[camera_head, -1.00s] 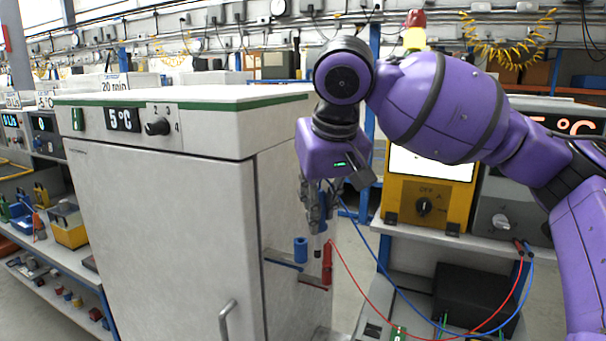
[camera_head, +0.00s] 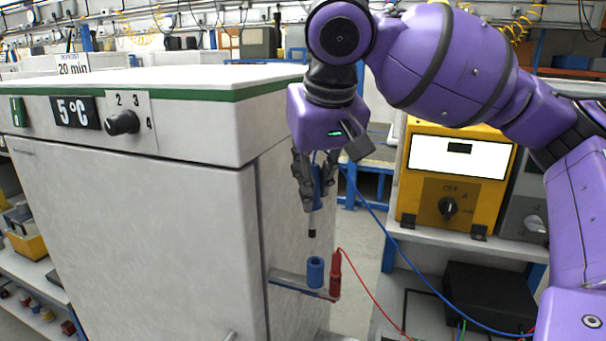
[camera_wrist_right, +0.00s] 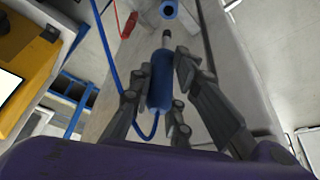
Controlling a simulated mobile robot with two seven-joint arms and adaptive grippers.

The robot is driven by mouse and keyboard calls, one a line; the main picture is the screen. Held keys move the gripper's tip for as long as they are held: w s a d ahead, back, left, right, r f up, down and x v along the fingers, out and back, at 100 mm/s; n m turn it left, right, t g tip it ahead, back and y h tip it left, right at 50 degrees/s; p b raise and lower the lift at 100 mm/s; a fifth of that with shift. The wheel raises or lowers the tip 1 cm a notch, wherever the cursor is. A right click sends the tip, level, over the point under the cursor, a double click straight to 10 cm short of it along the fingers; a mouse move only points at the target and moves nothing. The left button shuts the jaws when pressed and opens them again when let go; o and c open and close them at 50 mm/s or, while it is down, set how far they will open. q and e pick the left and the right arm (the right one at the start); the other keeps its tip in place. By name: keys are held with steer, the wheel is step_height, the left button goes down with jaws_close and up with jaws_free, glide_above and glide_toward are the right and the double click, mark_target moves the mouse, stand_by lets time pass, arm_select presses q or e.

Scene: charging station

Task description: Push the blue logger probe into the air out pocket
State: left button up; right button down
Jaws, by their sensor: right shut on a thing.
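My right gripper (camera_head: 315,188) is shut on the blue logger probe (camera_head: 317,196), which hangs upright with its dark tip down. The wrist view shows my fingers (camera_wrist_right: 158,74) on both sides of the blue probe handle (camera_wrist_right: 161,84). A blue ring-shaped pocket (camera_head: 315,273) sits on a small bracket on the cabinet's right side. The probe tip is above this pocket, with a visible gap. The pocket's open hole also shows in the wrist view (camera_wrist_right: 169,9), just beyond the tip. No label on the pocket is readable. My left gripper is out of view.
A red probe (camera_head: 335,275) with a red cable stands at the bracket's end, right beside the blue pocket. The cabinet (camera_head: 150,220) wall is close to the left. A blue cable (camera_head: 378,212) trails right. A yellow instrument (camera_head: 440,203) stands on a shelf at right.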

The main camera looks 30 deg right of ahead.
steer(key=shift+s+r, duration=0.3)
steer(key=shift+s, duration=0.7)
steer(key=shift+w+f, duration=0.35)
steer(key=shift+f, duration=0.05)
steer(key=shift+s+f, duration=0.1)
steer(key=shift+f, duration=0.8)
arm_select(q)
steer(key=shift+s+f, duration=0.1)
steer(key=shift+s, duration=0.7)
arm_select(e)
step_height(320, 180, down, 7)
steer(key=shift+r, duration=0.15)
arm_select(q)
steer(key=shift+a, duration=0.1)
arm_select(e)
steer(key=c, duration=1.5)
jaws_free()
steer(key=shift+c, duration=0.2)
